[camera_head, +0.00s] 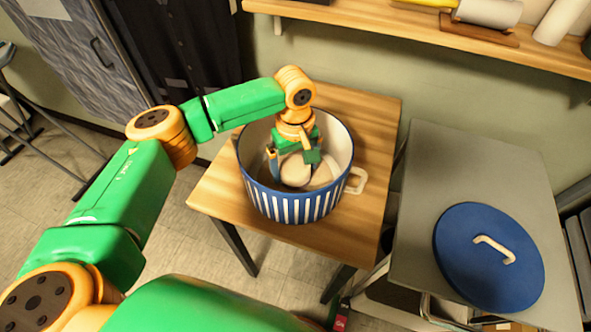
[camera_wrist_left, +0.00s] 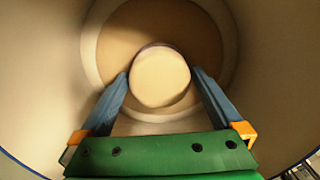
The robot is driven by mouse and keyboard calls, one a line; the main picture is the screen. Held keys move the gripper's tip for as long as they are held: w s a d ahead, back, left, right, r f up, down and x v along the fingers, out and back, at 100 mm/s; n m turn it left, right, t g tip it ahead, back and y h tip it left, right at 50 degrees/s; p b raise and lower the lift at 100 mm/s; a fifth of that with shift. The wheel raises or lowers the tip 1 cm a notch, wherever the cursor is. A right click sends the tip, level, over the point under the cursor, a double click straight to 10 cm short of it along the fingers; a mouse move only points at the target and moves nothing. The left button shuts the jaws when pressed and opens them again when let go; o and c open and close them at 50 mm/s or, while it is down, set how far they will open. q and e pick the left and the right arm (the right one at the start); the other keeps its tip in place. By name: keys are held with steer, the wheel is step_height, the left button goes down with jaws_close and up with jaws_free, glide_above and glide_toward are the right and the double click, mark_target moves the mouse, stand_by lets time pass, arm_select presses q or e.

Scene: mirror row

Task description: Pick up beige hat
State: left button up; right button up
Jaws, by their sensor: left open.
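The beige hat (camera_head: 296,171) lies in a blue-and-white striped pot (camera_head: 293,207) on a wooden table. In the left wrist view the hat (camera_wrist_left: 155,78) shows a rounded crown and a wide brim on the pot's floor. My left gripper (camera_head: 292,165) reaches down into the pot from above. In the left wrist view its two fingers (camera_wrist_left: 164,80) are apart, one on each side of the crown, with nothing visibly clamped. I cannot tell how far the tips are above the brim. My right gripper is not seen.
The pot's wall surrounds my left gripper, and a beige handle (camera_head: 356,181) sticks out at its right. A blue lid (camera_head: 488,257) lies on a grey table (camera_head: 440,190) to the right. A wooden shelf (camera_head: 430,38) with several items runs along the back wall.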

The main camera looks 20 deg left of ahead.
arm_select(q)
steer(key=shift+f, duration=0.2)
steer(key=c, duration=1.1)
